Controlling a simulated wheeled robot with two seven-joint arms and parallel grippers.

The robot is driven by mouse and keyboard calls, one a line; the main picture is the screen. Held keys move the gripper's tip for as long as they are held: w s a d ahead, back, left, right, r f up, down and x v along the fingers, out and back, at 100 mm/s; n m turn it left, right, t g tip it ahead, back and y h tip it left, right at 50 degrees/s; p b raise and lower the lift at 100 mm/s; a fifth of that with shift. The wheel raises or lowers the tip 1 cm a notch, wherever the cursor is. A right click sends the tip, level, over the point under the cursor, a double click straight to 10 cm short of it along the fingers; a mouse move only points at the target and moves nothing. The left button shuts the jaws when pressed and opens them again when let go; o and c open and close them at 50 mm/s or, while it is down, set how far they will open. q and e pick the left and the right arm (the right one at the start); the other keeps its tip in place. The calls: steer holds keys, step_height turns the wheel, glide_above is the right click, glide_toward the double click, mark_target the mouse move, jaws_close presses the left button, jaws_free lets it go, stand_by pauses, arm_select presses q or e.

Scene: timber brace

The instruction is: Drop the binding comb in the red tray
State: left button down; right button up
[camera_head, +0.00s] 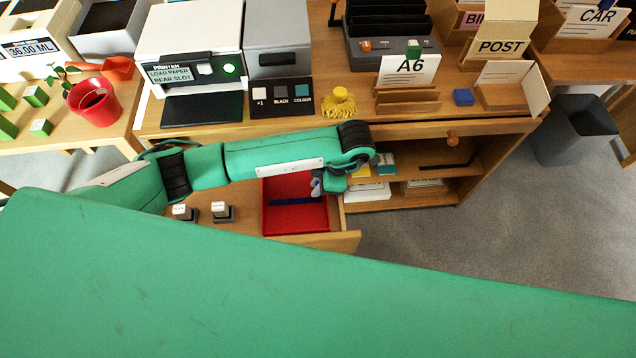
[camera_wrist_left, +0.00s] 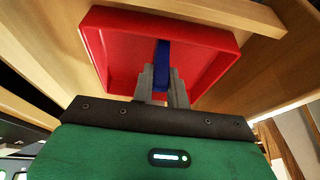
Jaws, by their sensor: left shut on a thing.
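The red tray (camera_head: 283,222) sits in the open drawer below the desk top; it also shows in the left wrist view (camera_wrist_left: 118,60). The binding comb (camera_head: 295,201) is a thin dark blue strip. In the head view it appears across the inside of the tray. My left gripper (camera_head: 317,187) is at the tray's right side. In the left wrist view its fingers (camera_wrist_left: 163,88) are shut on the comb (camera_wrist_left: 162,60), which extends over the tray. I cannot tell whether the comb touches the tray floor. My right gripper is not in view.
Two small stamps (camera_head: 222,210) stand in the drawer left of the tray. The drawer front (camera_head: 345,240) is at the right. On the desk above are a printer (camera_head: 190,50), a yellow tassel-like thing (camera_head: 340,103) and an A6 card holder (camera_head: 407,97). Shelves lie to the right.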

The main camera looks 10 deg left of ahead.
arm_select(q)
steer(key=c, duration=1.4)
jaws_free()
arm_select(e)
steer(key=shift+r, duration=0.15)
arm_select(q)
steer(key=shift+p+v, duration=0.45)
steer(key=shift+v, duration=5.65)
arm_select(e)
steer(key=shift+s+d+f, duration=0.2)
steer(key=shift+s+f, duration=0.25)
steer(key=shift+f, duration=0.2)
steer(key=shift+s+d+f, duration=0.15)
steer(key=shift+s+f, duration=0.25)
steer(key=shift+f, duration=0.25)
arm_select(q)
steer(key=shift+a, duration=0.1)
